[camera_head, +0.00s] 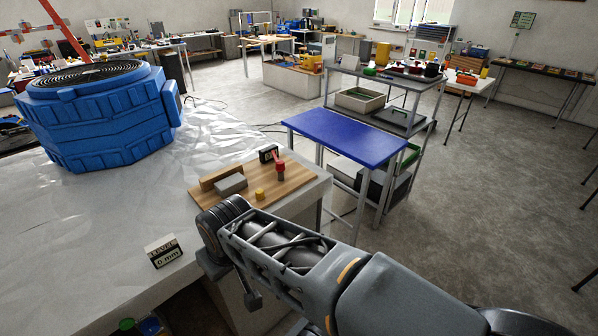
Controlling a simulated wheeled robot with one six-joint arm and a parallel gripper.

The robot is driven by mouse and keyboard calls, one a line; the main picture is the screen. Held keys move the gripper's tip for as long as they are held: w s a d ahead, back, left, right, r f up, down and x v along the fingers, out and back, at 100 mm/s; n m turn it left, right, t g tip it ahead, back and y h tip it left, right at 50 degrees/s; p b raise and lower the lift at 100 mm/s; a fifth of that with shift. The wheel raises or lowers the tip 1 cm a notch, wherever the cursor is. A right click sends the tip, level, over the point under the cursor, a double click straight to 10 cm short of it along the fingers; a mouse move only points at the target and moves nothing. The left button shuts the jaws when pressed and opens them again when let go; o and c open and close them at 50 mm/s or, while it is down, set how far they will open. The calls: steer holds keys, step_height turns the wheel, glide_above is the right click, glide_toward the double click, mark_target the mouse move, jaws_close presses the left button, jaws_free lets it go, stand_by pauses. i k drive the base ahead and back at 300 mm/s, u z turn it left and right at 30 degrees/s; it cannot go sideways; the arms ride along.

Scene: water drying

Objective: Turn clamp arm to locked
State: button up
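A wooden board (294,185) lies on the near corner of the pale worktop. On it stands a small upright dark-red post (281,176) with a bright red piece (277,155) rising from its top. This looks like the clamp and its arm, but it is too small to tell its lock state. A grey block (231,184) rests against a wooden block (221,176) on the board, left of the post. My arm crosses the lower middle, in front of the board. My gripper's fingers cannot be made out, and no contact with the clamp shows.
A yellow knob (260,194) and a small black box (268,154) are also on the board. A large blue ribbed housing (98,118) fills the worktop's far left. A "0 mm" sign (163,251) stands near the front edge. A blue-topped table (345,137) stands beyond the worktop's right end.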

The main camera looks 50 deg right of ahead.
mark_target(279, 164)
steer(key=z, duration=0.05)
steer(key=k, duration=0.35)
steer(key=z, duration=0.45)
steer(key=i, duration=0.6)
steer(key=z, duration=0.6)
steer(key=k, duration=0.5)
steer(key=z, duration=1.05)
steer(key=i, duration=0.75)
steer(key=u, duration=1.8)
